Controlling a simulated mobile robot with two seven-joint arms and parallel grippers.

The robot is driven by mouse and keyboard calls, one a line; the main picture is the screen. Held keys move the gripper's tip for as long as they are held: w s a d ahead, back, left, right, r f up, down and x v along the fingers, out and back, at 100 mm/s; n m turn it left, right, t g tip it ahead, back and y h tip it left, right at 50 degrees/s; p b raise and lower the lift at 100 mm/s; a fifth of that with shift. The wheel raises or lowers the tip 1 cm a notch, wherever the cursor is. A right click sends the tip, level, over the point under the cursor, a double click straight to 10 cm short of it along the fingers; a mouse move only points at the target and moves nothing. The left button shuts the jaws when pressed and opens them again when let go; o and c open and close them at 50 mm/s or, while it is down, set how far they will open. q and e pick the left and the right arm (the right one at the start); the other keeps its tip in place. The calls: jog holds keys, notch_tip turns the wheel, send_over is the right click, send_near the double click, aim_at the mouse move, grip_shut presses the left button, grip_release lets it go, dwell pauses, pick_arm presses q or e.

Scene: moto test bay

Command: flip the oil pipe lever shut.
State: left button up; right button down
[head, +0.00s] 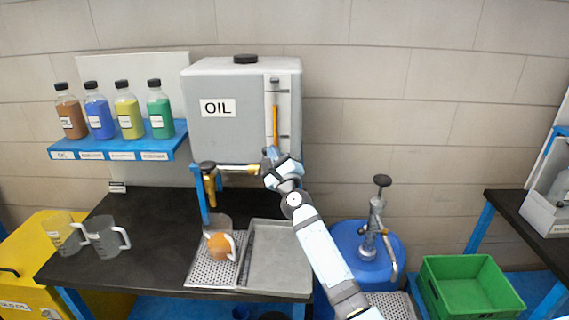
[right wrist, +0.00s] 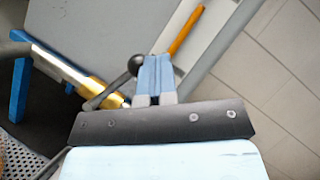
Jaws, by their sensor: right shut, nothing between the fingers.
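The grey oil tank (head: 225,135) with an OIL label stands at the back. A pipe with a brass-coloured valve (head: 240,169) runs along its lower front; the valve also shows in the right wrist view (right wrist: 104,92). The lever (right wrist: 136,65), a dark rod with a black ball end, slants up from the valve toward my fingers. My right gripper (head: 271,153) is shut and empty; its blue fingertips (right wrist: 155,75) are just right of the ball. I cannot tell if they touch. A jug (head: 220,243) with orange-brown liquid stands below the spout (head: 209,180).
The jug is on a perforated drip plate (head: 203,273) beside a grey tray (head: 278,262). Two empty jugs stand at left on the black bench (head: 150,220). Bottles line a blue shelf (head: 118,146). A blue drum with a pump (head: 365,250) and a green crate (head: 470,290) are at right.

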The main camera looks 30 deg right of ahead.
pick_arm(q)
jog(key=shift+w+r, duration=0.1)
jog(key=shift+r, duration=0.2)
pick_arm(e)
jog(key=shift+w+a+r, duration=0.2)
jog(key=shift+w+a, duration=0.15)
jog(key=shift+a, duration=0.15)
jog(key=shift+w+a+r, duration=0.15)
jog(key=shift+w+a, duration=0.2)
jog(key=shift+a, duration=0.1)
pick_arm(q)
jog(key=shift+f, duration=0.1)
jog(key=shift+s, duration=0.2)
pick_arm(e)
jog(key=shift+s, duration=0.1)
